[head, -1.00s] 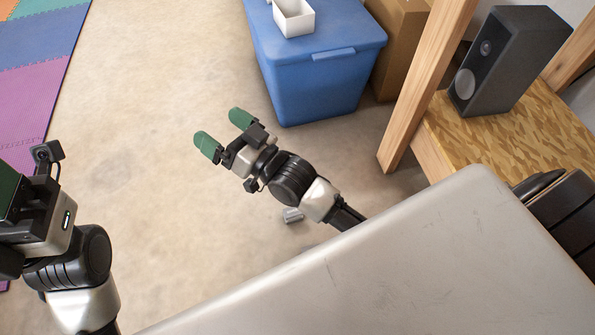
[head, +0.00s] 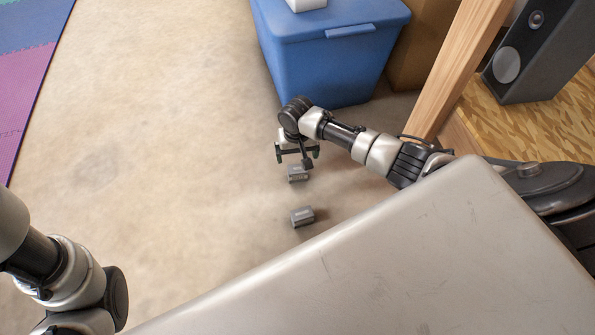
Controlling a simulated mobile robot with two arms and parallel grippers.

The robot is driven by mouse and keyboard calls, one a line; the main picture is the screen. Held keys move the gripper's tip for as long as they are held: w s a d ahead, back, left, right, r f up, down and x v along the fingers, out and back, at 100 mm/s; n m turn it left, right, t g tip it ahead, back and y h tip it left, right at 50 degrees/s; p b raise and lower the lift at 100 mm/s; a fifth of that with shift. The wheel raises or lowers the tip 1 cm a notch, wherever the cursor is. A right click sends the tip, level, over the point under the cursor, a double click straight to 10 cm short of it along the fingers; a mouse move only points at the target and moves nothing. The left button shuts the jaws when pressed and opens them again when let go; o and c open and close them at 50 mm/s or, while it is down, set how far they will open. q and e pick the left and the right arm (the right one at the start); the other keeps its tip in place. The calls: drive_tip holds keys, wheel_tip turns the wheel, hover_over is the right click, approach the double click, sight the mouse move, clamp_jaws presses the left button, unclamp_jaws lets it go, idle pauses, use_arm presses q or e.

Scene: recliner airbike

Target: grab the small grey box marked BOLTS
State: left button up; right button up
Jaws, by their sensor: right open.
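Two small grey boxes lie on the floor in the head view. The farther grey box (head: 298,174) is just below my right gripper, and the nearer grey box (head: 302,217) lies closer to the metal surface's edge. Any lettering is too small to read, so I cannot tell which is marked BOLTS.
A blue lidded bin (head: 335,60) stands behind my right gripper, with a white container (head: 306,4) on its lid. A wooden post (head: 462,70) and a speaker (head: 530,60) are at the right. A scratched metal surface (head: 390,260) fills the foreground. The floor (head: 160,130) at left is clear.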

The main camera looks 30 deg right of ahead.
sight(297, 168)
wheel_tip(297, 168, down, 4)
drive_tip(key=shift+r+b, duration=0.15)
drive_tip(key=shift+b, duration=0.8)
wheel_tip(297, 168, down, 5)
drive_tip(key=b, duration=0.6)
drive_tip(key=shift+d, duration=0.1)
drive_tip(key=c, duration=1.1)
drive_tip(key=shift+o, duration=0.2)
drive_tip(key=shift+r, duration=0.1)
